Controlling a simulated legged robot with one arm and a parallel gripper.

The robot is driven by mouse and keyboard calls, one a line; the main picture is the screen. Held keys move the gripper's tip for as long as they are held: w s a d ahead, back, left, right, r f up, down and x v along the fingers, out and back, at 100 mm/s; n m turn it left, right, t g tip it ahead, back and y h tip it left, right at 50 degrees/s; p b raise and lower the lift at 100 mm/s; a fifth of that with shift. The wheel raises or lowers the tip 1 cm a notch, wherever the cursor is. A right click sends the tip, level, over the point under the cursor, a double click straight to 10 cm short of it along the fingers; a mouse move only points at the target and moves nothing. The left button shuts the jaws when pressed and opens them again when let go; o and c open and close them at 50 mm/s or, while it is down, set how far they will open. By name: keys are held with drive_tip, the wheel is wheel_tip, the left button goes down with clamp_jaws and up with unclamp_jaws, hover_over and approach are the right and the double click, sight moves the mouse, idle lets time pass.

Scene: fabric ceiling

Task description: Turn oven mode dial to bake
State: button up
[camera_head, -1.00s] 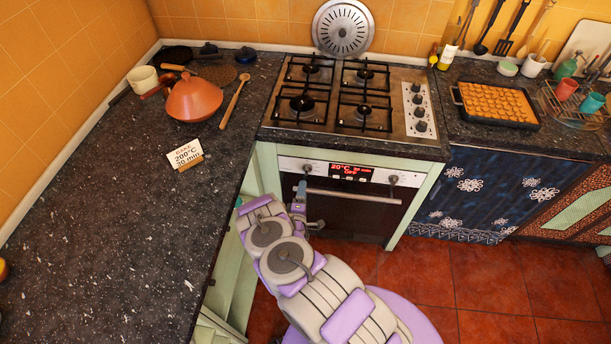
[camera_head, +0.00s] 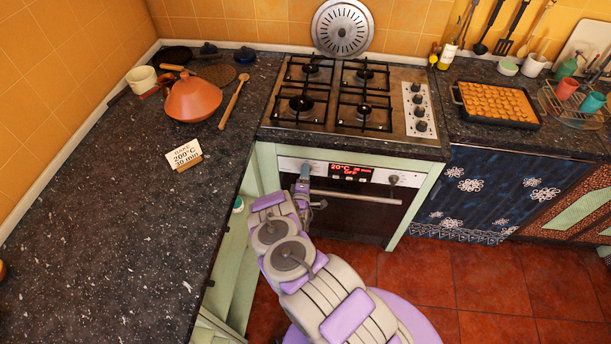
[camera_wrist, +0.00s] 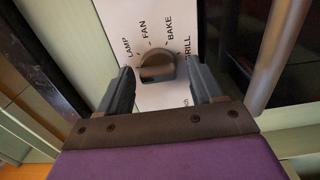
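The oven's mode dial (camera_wrist: 155,65) is a dark round knob on the white panel in the wrist view. Labels LAMP, FAN, BAKE (camera_wrist: 170,27) and GRILL run around it. I cannot tell surely which mark it points to. The oven display (camera_head: 350,172) is lit red, with 20°C and a small word I cannot read surely.
The oven handle bar (camera_head: 350,195) runs below the panel, close to my gripper's right. A second knob (camera_head: 393,180) is on the panel's right. A card (camera_head: 184,157) on the left counter reads BAKE, 200°C, 30 min. The hob (camera_head: 345,95) is above the oven.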

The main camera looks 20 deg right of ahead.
drive_tip(key=c, duration=1)
drive_tip(key=shift+o, duration=0.2)
